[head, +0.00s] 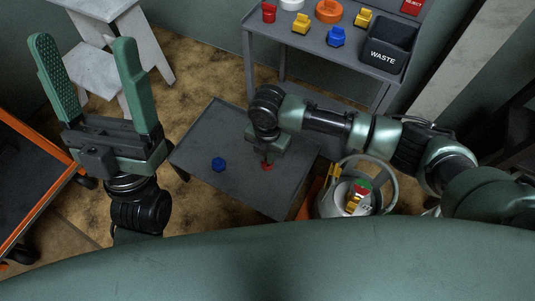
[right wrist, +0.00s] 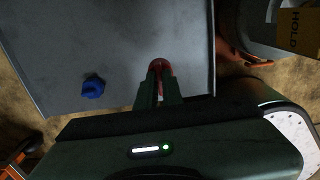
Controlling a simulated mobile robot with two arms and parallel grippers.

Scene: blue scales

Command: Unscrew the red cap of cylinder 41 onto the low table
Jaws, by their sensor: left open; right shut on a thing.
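The red cap (head: 267,167) is between the fingers of my right gripper (head: 267,160), which is shut on it. The cap is at or just above the top of the low table (head: 225,130); I cannot tell if it touches. The right wrist view also shows the red cap (right wrist: 158,65) between the fingertips. A gas cylinder (head: 335,200) with a ring collar stands at the right of the low table, with red, green and yellow parts on its top. Its number is too small to read. My left gripper (head: 90,85) is open and empty, raised at the left.
A blue cap (head: 218,164) lies on the low table, left of my right gripper. A grey shelf (head: 320,45) behind holds red, yellow, orange and blue items and a WASTE bin (head: 388,48). A white step stool (head: 105,40) and orange-edged cart (head: 30,190) stand left.

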